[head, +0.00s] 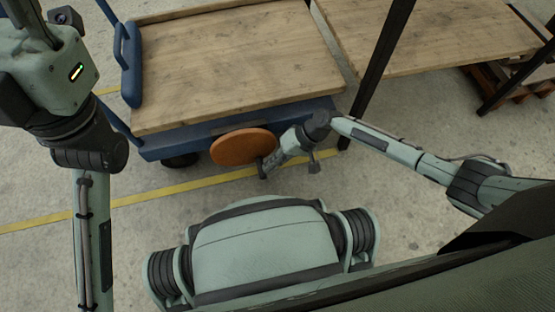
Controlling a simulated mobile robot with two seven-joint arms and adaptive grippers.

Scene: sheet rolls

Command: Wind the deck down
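The deck (235,55) is a flat, bare wooden platform on a blue cart (215,137) at the top middle of the head view. An orange round wheel (238,147) sits at the cart's near side, its face seen at a slant. My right gripper (288,168) is beside the wheel's right edge, with its dark fingers spread apart and nothing seen between them. One finger overlaps the wheel's lower right rim in the picture; I cannot tell whether they touch. My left arm stands at the left, its gripper out of frame.
A wooden table (430,35) with dark posts stands right of the cart, with a narrow gap between them. A blue push handle (130,65) rises at the deck's left end. A wooden pallet (510,80) lies at the far right. A yellow line (160,195) crosses the clear concrete floor.

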